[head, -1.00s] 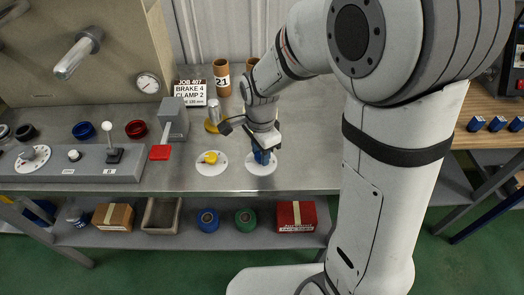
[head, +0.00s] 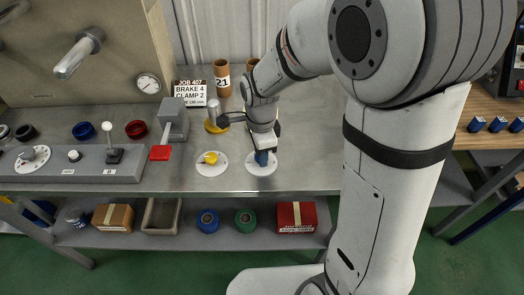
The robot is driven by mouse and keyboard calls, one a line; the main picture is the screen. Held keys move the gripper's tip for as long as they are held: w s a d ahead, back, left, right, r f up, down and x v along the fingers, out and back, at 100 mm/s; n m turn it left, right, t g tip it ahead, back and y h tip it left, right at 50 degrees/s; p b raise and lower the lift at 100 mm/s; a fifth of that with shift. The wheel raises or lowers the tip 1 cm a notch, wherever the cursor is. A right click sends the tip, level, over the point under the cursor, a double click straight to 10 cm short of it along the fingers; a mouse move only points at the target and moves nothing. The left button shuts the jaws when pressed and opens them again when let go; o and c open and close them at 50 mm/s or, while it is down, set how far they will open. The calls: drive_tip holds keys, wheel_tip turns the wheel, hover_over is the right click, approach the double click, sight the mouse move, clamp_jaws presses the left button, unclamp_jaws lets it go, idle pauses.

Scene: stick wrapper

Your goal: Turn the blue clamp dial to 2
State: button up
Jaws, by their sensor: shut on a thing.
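The blue clamp dial (head: 261,158) sits on a round white plate (head: 262,169) on the metal bench. My gripper (head: 262,151) points down over it and is shut on the blue knob, whose top it hides. The dial's numbers and pointer are too small to read. A job card (head: 190,92) at the back of the bench reads "JOB 407, BRAKE 4, CLAMP 2".
A yellow dial (head: 210,158) on its own white plate is just left of the blue one. A yellow-based post (head: 216,118) stands behind it. A grey box with a red paddle (head: 160,152) is further left. Bare bench lies right of the blue dial.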

drive_tip(key=o, duration=1)
wheel_tip(320, 180, up, 8)
drive_tip(key=shift+f, duration=0.1)
